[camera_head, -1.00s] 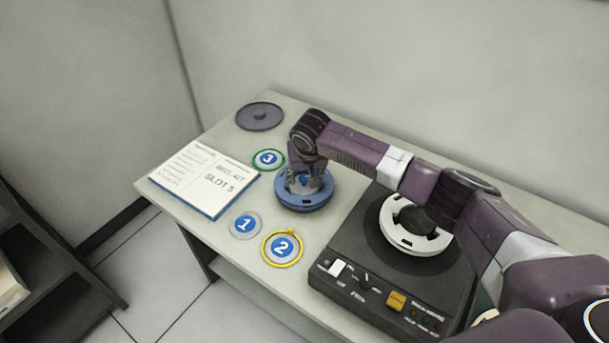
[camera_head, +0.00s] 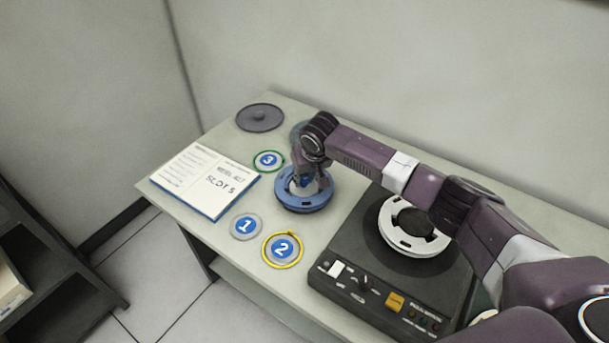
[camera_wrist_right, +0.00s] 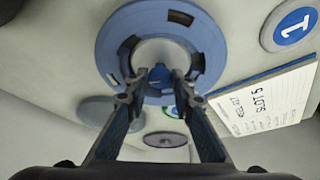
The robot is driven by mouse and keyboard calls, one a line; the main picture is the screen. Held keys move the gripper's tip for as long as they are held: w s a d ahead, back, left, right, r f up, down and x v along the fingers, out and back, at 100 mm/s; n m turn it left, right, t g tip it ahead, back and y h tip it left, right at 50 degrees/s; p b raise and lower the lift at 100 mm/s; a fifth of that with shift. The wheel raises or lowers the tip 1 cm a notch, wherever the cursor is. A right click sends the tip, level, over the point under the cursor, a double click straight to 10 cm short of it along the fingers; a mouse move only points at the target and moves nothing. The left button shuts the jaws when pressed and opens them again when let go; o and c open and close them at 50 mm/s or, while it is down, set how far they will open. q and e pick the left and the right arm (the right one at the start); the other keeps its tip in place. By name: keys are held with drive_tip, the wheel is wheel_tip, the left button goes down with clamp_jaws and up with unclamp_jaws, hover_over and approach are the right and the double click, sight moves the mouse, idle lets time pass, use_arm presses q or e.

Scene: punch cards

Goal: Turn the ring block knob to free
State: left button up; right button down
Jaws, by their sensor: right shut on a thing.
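The blue ring block (camera_head: 304,203) lies on the table to the left of the dark machine. In the right wrist view, the ring block (camera_wrist_right: 112,45) surrounds a pale centre with a small blue knob (camera_wrist_right: 160,76). My right gripper (camera_head: 305,182) reaches down into the middle of the ring from above. In the right wrist view its fingertips (camera_wrist_right: 160,80) are closed in on the knob, one on each side. The fingers and wrist hide most of the knob in the head view. My left gripper is not in view.
A dark machine (camera_head: 345,245) with a white ring (camera_head: 390,233) on top stands at the right. Discs numbered 1 (camera_head: 246,226), 2 (camera_head: 282,248) and 3 (camera_head: 268,160) lie nearby. An open booklet (camera_head: 205,180) lies at the left, a grey disc (camera_head: 260,117) at the back.

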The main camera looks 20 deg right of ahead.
drive_tip(key=n+y, duration=0.1)
drive_tip(key=n, duration=0.1)
drive_tip(key=shift+d+n+p, duration=0.15)
drive_tip(key=shift+n+p, duration=0.15)
drive_tip(key=shift+p, duration=0.1)
drive_tip(key=n+y, duration=0.1)
drive_tip(key=n, duration=0.1)
drive_tip(key=shift+d+f+n+b, duration=0.1)
drive_tip(key=shift+n+b, duration=0.2)
drive_tip(key=shift+n, duration=0.1)
drive_tip(key=n+g+y+b, duration=0.1)
drive_tip(key=n, duration=0.1)
drive_tip(key=shift+w+n+b, duration=0.15)
drive_tip(key=shift+n+b, duration=0.15)
drive_tip(key=shift+b, duration=0.05)
drive_tip(key=shift+w+d+n+g+y+b, duration=0.1)
drive_tip(key=shift+n+g+y+b, duration=0.2)
drive_tip(key=shift+n+b, duration=0.65)
drive_tip(key=shift+d+n+g+y+b, duration=0.1)
drive_tip(key=shift+n+g+y+b, duration=0.15)
drive_tip(key=shift+n+b, duration=0.65)
